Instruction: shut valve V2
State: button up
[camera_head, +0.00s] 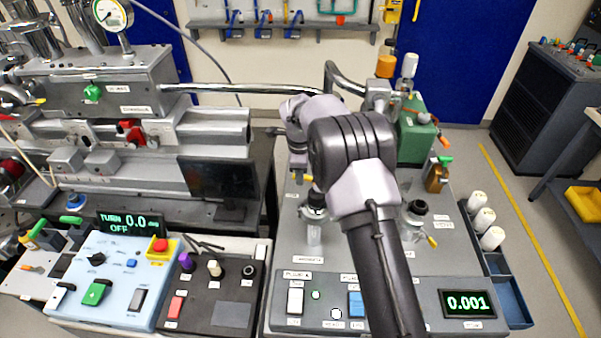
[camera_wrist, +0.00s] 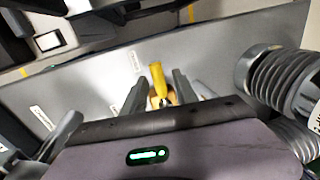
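A yellow valve lever (camera_wrist: 157,76) stands between the two fingers of my gripper (camera_wrist: 158,90) in the wrist view. The fingers are apart, one on each side of the lever, with visible gaps; no grip on it shows. The lever's base is partly hidden by my gripper body. In the head view my gripper (camera_head: 299,162) points down at the back left of the grey panel, and a bit of yellow (camera_head: 299,179) shows below it. Another yellow lever (camera_head: 432,240) is at the panel's right side. I cannot read which label says V2.
A metal bellows (camera_wrist: 280,80) stands close on the right in the wrist view. In the head view, a green box (camera_head: 415,135) and a brass-coloured block (camera_head: 436,178) stand to the right. A display (camera_head: 468,303) reads 0.001. White cylinders (camera_head: 483,218) line the right edge.

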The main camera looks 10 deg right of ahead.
jog(key=s+r+p, duration=0.3)
jog(key=r+p, duration=0.1)
jog(key=r, duration=1.3)
jog(key=shift+s+a, duration=0.2)
jog(key=shift+a, duration=0.15)
jog(key=s+d+r+n+t+y+b, duration=0.15)
jog(key=s+r+n, duration=0.35)
jog(key=s, duration=0.6)
jog(key=s+d+r+n+t+b, duration=0.1)
jog(key=s+r+n+b, duration=0.3)
jog(key=s, duration=0.7)
jog(key=s+f+n, duration=0.2)
jog(key=s+n, duration=0.1)
jog(key=s, duration=0.5)
jog(key=s+f+n+t, duration=0.1)
jog(key=s+f+n, duration=0.2)
jog(key=s, duration=0.5)
jog(key=shift+a+n+y+b, duration=0.35)
jog(key=shift+n+y+b, duration=0.05)
jog(key=shift+n+y, duration=0.1)
